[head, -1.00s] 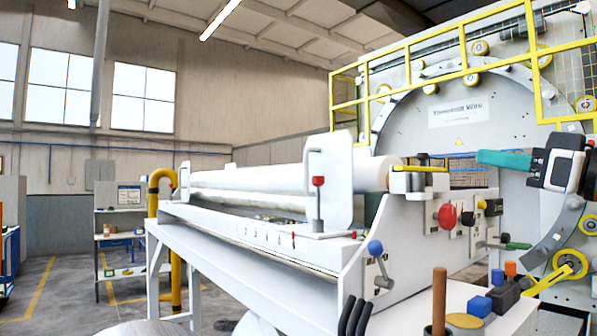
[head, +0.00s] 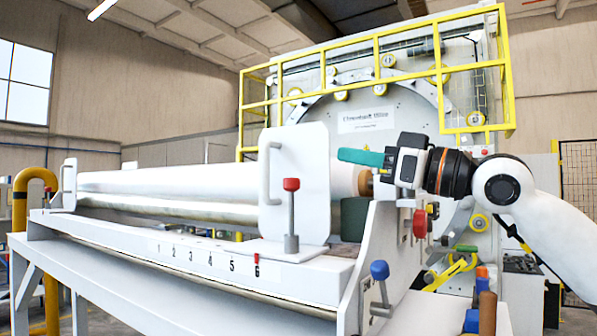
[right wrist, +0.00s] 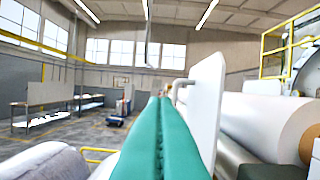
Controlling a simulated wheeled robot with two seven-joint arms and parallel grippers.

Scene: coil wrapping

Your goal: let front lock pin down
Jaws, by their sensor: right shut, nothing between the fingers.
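The front lock pin, a grey pin with a red knob (head: 291,185), stands upright at the base of the white end plate (head: 305,165), on its near side. My right gripper (head: 345,155) has teal fingers, pressed together with nothing between them. It points left, just right of the end plate's edge in the head view, apart from the pin. In the right wrist view, the shut fingers (right wrist: 160,145) run forward beside the white end plate (right wrist: 206,108). The pin cannot be made out there. My left gripper is not in view.
A white roll (head: 170,182) lies along the machine bed behind the end plate. A numbered strip (head: 205,257) runs along the bed's front. A blue-knobbed lever (head: 380,271) and a red button (head: 420,223) are at the right. Yellow railing (head: 377,62) stands behind.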

